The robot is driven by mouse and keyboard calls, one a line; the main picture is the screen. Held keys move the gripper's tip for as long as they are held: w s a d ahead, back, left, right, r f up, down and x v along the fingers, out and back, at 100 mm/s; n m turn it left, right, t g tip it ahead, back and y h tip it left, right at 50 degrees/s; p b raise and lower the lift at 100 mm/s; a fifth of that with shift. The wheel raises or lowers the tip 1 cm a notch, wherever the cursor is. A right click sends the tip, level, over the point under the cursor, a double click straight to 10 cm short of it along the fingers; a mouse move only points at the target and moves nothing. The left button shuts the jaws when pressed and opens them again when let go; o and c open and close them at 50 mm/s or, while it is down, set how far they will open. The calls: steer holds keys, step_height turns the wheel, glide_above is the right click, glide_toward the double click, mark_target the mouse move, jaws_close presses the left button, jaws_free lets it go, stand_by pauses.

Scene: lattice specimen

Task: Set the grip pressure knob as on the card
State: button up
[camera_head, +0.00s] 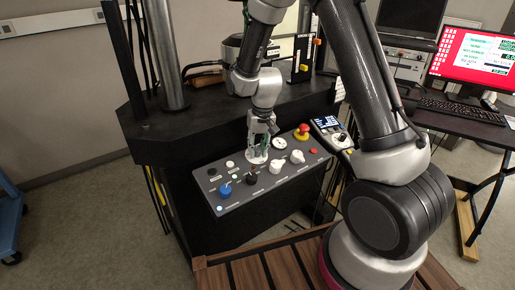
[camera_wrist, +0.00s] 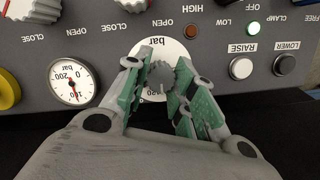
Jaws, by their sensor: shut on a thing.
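The grey toothed knob (camera_wrist: 160,78) sits on a white round dial marked "bar" (camera_wrist: 150,51) in the wrist view. My gripper (camera_wrist: 170,78) has its green-padded fingers on either side of this knob and is shut on it. The fingers hide parts of the dial, including most of its numbers. In the head view my gripper (camera_head: 260,150) points down at the back of the grey control panel (camera_head: 240,200), over the white dial. I cannot make out a setting card in either view.
A pressure gauge (camera_wrist: 72,82) is beside the dial. RAISE (camera_wrist: 241,68) and LOWER (camera_wrist: 284,64) buttons are on the other side. The panel also carries a blue knob (camera_head: 225,190), white knobs (camera_head: 297,156) and a red mushroom button (camera_head: 301,131) near my gripper.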

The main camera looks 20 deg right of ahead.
stand_by(0.4)
steer(key=o, duration=1)
steer(key=shift+o, duration=0.2)
step_height(320, 180, up, 12)
steer(key=d, duration=0.1)
steer(key=shift+s, duration=0.25)
steer(key=shift+d, duration=0.1)
